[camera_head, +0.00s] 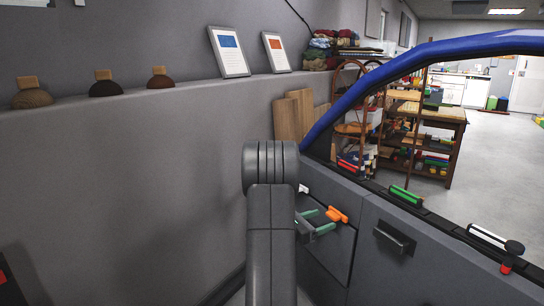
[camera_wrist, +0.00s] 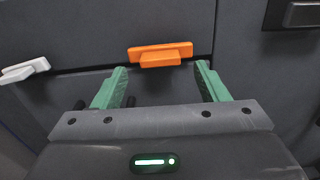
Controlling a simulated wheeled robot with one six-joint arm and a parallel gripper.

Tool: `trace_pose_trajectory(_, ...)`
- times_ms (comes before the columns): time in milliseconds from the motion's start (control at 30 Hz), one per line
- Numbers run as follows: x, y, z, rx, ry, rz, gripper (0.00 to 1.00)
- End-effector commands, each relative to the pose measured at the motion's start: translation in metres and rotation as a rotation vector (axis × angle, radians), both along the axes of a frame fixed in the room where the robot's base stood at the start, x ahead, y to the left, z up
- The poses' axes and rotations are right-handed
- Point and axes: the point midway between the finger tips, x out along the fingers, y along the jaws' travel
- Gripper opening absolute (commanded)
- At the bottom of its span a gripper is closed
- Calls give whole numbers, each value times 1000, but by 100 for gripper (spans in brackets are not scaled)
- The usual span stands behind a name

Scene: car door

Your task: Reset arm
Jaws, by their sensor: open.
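My gripper (camera_wrist: 160,88) is open and empty, its two green fingers spread in front of the dark car door panel. In the head view my gripper (camera_head: 325,220) shows beyond my dark arm, which hides part of it. An orange handle (camera_wrist: 160,54) sits on the door panel just beyond the gap between the fingers, with no clear contact. It also shows in the head view (camera_head: 338,214). The car door (camera_head: 420,265) has a blue window frame (camera_head: 400,65) and stands to the right of my arm.
A white lever (camera_wrist: 25,70) is left of the orange handle. A dark door pull (camera_head: 394,238) is to the right. Green (camera_head: 407,195) and white (camera_head: 487,235) pieces lie along the sill. A grey wall with a ledge (camera_head: 190,95) runs along the left; a wooden shelf (camera_head: 430,135) stands behind.

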Motion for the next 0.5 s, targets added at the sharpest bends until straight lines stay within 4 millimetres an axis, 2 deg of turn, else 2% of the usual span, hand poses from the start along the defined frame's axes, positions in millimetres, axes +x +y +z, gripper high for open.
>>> trace_pose_trajectory(33,4,-11,-2,0,-1,-5,67)
trace_pose_trajectory(167,16,-33,-1,-2,2,-3,67)
trace_pose_trajectory(200,15,-29,5,-20,37,1,67)
trace_pose_trajectory(500,15,-28,5,-125,239,0,67)
